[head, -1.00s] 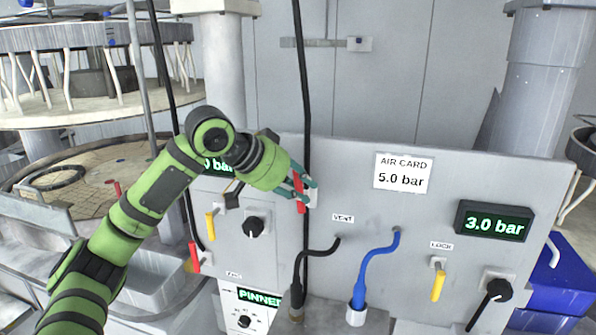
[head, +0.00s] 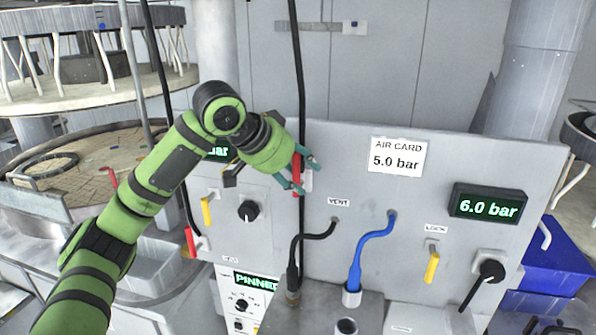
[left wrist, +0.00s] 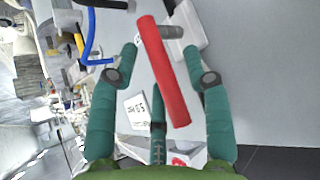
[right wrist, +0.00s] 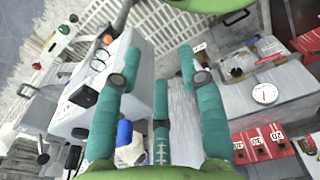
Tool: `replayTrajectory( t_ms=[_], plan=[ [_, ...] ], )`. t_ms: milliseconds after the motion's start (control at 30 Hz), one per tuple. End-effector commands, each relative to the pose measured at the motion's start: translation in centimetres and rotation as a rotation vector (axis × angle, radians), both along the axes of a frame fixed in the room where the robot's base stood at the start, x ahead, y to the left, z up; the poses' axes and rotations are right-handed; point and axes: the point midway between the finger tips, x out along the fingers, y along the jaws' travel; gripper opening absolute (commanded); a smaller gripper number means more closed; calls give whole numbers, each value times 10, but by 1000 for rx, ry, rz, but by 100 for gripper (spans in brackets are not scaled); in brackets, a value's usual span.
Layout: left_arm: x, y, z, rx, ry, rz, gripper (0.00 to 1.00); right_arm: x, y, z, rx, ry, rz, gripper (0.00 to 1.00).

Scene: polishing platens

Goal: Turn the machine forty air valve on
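A red valve lever (head: 297,173) stands roughly upright on the grey panel (head: 350,150), left of the air card. My left gripper (head: 306,176) is at this lever, with its teal fingers apart. In the left wrist view the red lever (left wrist: 163,72) runs between the open fingers, with a gap on both sides. The air card (head: 397,158) reads 5.0 bar. The right display (head: 487,205) reads 6.0 bar; the left display (head: 218,151) is partly hidden by my arm. My right gripper (right wrist: 158,53) is open and empty, away from the lever. No label reading forty is legible.
Another red handle (head: 190,242) and a yellow handle (head: 206,211) are at the panel's left. A black knob (head: 249,211) is beside them. A yellow lock handle (head: 431,267) and a black-handled valve (head: 490,271) are at the right. Black and blue hoses (head: 356,262) rise below.

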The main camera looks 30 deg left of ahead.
Motion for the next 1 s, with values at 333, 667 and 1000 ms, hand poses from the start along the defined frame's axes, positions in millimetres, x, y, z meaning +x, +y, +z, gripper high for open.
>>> replayTrajectory(
  t_ms=[333,667,1000],
  plan=[
    [-3,2,5,-2,-5,2,50,2,-3,0,-3,-3,0,40],
    [-44,14,50,-1,-8,1,50,2,-1,0,0,-3,-1,40],
    [-77,23,84,-2,-1,1,50,2,0,0,0,-4,-1,40]
  ],
)
